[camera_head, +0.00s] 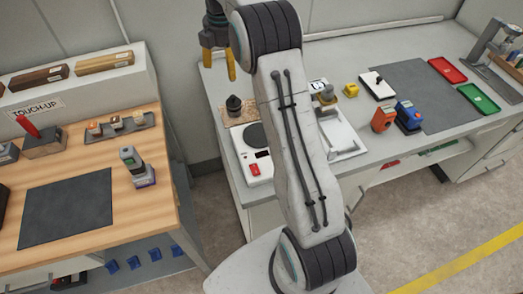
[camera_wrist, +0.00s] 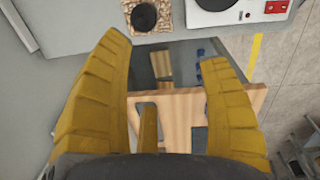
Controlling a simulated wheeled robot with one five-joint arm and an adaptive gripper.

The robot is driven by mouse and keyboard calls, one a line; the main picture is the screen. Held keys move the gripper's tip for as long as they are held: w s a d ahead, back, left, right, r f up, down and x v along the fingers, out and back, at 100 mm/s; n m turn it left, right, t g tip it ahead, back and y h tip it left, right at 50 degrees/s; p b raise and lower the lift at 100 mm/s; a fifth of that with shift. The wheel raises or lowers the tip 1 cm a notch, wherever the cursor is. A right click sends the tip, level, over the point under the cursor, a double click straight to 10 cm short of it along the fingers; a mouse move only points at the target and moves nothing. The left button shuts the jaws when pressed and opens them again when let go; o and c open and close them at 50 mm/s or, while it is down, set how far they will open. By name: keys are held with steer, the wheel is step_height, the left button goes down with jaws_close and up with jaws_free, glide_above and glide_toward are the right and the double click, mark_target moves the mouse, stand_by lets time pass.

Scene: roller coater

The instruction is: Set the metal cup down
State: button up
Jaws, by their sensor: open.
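My gripper (camera_head: 220,62) is up in the air, left of the cork mat's far end, with its yellow fingers pointing down. A dark round piece (camera_head: 234,104) stands upright on a cork mat (camera_head: 247,117) on the grey bench. It also shows in the wrist view (camera_wrist: 143,16), apart from the fingers. I cannot tell whether it is the metal cup. A small metallic and yellowish piece (camera_head: 326,95) stands right of my arm, partly hidden; its kind is unclear.
A white scale (camera_head: 254,170) with a red button is beside the cork mat. A white tray (camera_head: 345,140), yellow block (camera_head: 351,89), orange device (camera_head: 383,118) and blue device (camera_head: 408,115) lie further right. A wooden bench (camera_head: 150,200) stands left, across a gap.

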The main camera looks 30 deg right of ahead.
steer(key=s+a+r+m+t, duration=0.1)
steer(key=s+a+r+m, duration=0.3)
steer(key=s, duration=0.4)
steer(key=s+a+r+m+t, duration=0.1)
steer(key=s+r+m, duration=0.35)
steer(key=s, duration=0.35)
steer(key=s+a+f+m+t, duration=0.1)
steer(key=s+m, duration=0.3)
steer(key=s, duration=0.5)
steer(key=s+a+f+m, duration=0.2)
steer(key=s+f+m, duration=0.2)
steer(key=s, duration=0.5)
steer(key=shift+s+t, duration=0.2)
steer(key=shift+t, duration=0.2)
steer(key=shift+m, duration=0.25)
steer(key=shift+f+b, duration=0.4)
